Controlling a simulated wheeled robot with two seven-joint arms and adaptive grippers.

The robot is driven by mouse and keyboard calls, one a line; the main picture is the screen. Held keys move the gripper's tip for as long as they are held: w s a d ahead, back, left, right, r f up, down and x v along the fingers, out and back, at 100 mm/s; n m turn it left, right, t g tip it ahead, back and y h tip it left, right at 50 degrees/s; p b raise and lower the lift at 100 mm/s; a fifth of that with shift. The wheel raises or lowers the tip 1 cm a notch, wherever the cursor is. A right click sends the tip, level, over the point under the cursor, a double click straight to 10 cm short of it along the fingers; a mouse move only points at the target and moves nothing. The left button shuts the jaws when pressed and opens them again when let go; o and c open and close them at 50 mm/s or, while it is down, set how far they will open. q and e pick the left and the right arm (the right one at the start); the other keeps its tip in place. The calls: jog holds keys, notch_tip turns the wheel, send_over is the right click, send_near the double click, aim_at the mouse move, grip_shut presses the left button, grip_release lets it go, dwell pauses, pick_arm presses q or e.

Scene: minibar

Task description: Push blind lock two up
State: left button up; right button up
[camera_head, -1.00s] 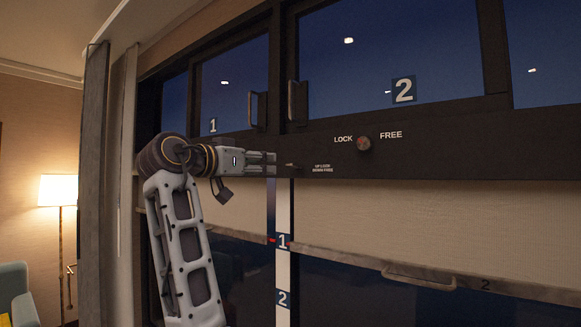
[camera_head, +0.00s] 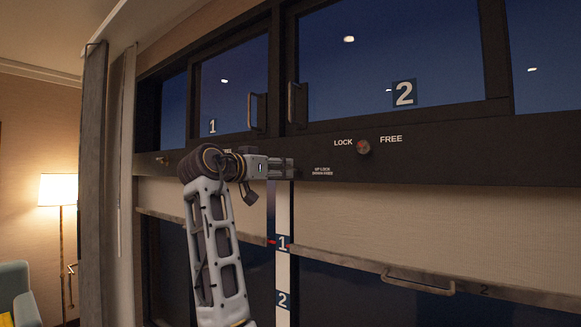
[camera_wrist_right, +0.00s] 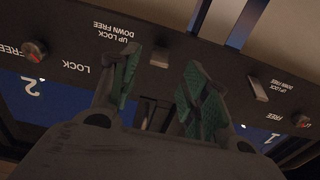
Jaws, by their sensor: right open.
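Blind lock two is a small metal lever (camera_wrist_right: 160,57) on the dark rail. In the right wrist view it shows between and just beyond my fingertips, beside the "UP LOCK DOWN FREE" label; contact cannot be told. In the head view my gripper hides this lever, but its label (camera_head: 322,172) shows just right of the fingertips. My right gripper (camera_head: 288,168) is in front of the rail. Its two green-padded fingers (camera_wrist_right: 162,85) are apart with nothing held. My left gripper is not in view.
A second lever (camera_wrist_right: 257,88), for blind one, is nearby on the rail. The red-marked LOCK/FREE knob (camera_head: 363,147) is to the right. Window handles (camera_head: 297,102) stick out above. Blind two's bottom bar (camera_head: 340,261) with its handle (camera_head: 420,281) hangs below.

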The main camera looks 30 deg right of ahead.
aim_at(288, 168)
jog(key=shift+p+x, duration=0.8)
jog(key=shift+x, duration=2.5)
jog(key=c, duration=1)
jog(key=shift+r+g+y+p, duration=0.4)
jog(key=shift+y+p, duration=0.1)
jog(key=shift+p, duration=0.65)
jog(key=shift+y+p, duration=0.5)
jog(key=o, duration=1)
